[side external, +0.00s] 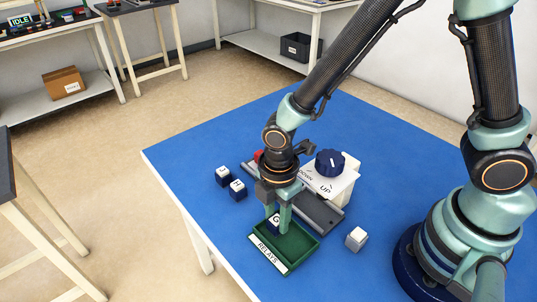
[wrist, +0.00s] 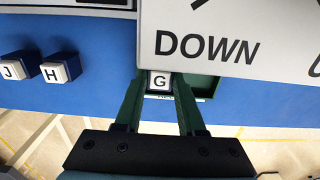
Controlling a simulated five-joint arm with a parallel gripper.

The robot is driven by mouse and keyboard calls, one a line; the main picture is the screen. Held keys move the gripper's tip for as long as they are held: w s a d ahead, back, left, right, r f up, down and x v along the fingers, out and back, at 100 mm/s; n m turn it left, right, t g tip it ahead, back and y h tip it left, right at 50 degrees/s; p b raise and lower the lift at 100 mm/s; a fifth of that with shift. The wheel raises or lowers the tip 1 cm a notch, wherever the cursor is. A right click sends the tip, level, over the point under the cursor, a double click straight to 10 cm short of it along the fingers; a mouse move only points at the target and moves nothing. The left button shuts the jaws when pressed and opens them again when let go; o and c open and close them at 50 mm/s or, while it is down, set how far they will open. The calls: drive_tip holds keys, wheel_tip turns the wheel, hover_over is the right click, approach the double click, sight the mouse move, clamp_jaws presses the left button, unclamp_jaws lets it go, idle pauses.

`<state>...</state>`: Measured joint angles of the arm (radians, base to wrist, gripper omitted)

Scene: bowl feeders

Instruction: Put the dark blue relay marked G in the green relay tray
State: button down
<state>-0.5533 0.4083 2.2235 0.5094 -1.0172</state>
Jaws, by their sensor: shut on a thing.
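The dark blue relay with a white top marked G (side external: 274,222) is between the fingers of my gripper (side external: 279,228), which is shut on it. In the wrist view the G relay (wrist: 159,81) shows upright between the two green fingers. The green relay tray (side external: 299,251), with a white RELAYS label on its front, is directly under and around the fingertips. The relay is at the tray's far left part. I cannot tell whether it touches the tray floor. In the wrist view the DOWN panel hides much of the tray (wrist: 205,87).
Two more dark blue relays, J (wrist: 12,70) and H (wrist: 55,72), stand to the left. A panel marked DOWN and UP (side external: 322,184) with a dark blue knob (side external: 329,162) stands close behind my gripper. A white-topped grey block (side external: 356,239) sits right of the tray.

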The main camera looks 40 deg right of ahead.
sight(276, 219)
drive_tip(key=c, duration=0.5)
unclamp_jaws()
drive_tip(key=shift+f, duration=0.1)
wheel_tip(276, 219, up, 12)
drive_tip(key=d+r+m+t, duration=0.2)
drive_tip(key=d+r+m, duration=0.3)
drive_tip(key=d+m, duration=0.3)
drive_tip(key=d+r+m+t, duration=0.3)
drive_tip(key=d+r+m, duration=0.2)
drive_tip(key=d+m, duration=0.4)
drive_tip(key=shift+d+r+m+t, duration=0.3)
drive_tip(key=shift+r+m, duration=0.05)
drive_tip(key=shift+m, duration=0.15)
drive_tip(key=shift+w, duration=0.1)
